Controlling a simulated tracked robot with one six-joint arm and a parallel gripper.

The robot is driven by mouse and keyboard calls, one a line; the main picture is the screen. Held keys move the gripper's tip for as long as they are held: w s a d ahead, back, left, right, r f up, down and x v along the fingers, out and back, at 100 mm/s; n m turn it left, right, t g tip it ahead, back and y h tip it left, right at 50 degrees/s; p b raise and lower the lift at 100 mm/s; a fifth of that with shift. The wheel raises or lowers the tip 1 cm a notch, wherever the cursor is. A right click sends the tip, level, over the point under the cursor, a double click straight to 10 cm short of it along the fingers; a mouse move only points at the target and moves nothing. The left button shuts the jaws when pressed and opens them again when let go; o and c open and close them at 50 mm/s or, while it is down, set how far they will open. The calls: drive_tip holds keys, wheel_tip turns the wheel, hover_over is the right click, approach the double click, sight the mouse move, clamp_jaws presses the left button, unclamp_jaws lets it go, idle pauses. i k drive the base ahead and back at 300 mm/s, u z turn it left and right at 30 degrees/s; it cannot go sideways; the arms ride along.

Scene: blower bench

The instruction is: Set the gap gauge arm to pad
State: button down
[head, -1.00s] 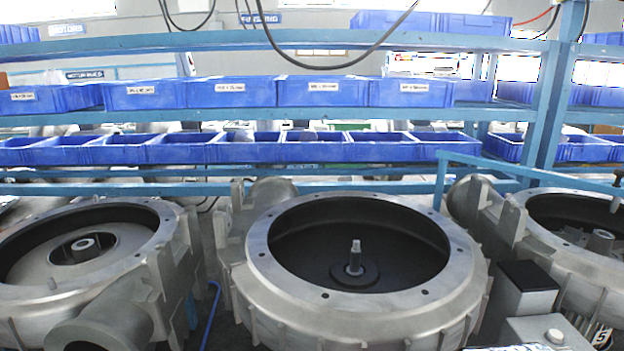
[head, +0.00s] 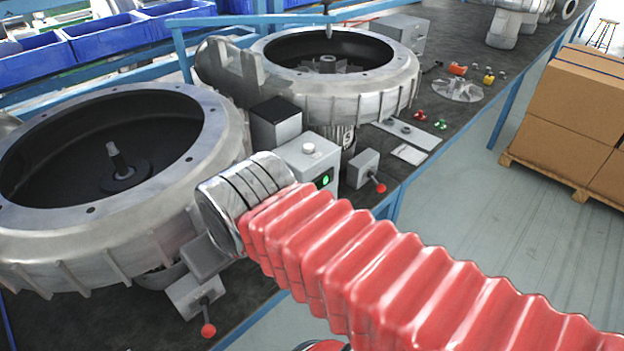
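A blue horizontal bar (head: 235,20) reaches over the back of the right blower housing (head: 335,95). A thin grey probe (head: 327,22) hangs from its end above the housing's open top. This looks like the gap gauge arm, but I cannot be sure. An impeller (head: 328,65) shows inside that housing. No pad can be told for certain; flat grey plates (head: 410,154) lie on the bench to the right. A ribbed red sleeve with a chrome end crosses the front; I cannot tell whether it is my arm. My gripper's fingers do not show.
A nearer open housing (head: 110,150) with an upright shaft stands at left. Two lever boxes with red knobs (head: 208,330) (head: 380,187) sit along the bench's front edge. Boxes with a green light (head: 325,178) stand between the housings. Cartons (head: 570,110) stand on a pallet beyond open floor.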

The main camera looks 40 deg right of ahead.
sight(326, 18)
drive_tip(key=u, duration=0.3)
drive_tip(key=k, duration=1.45)
drive_tip(key=z, duration=0.8)
drive_tip(key=i, duration=1)
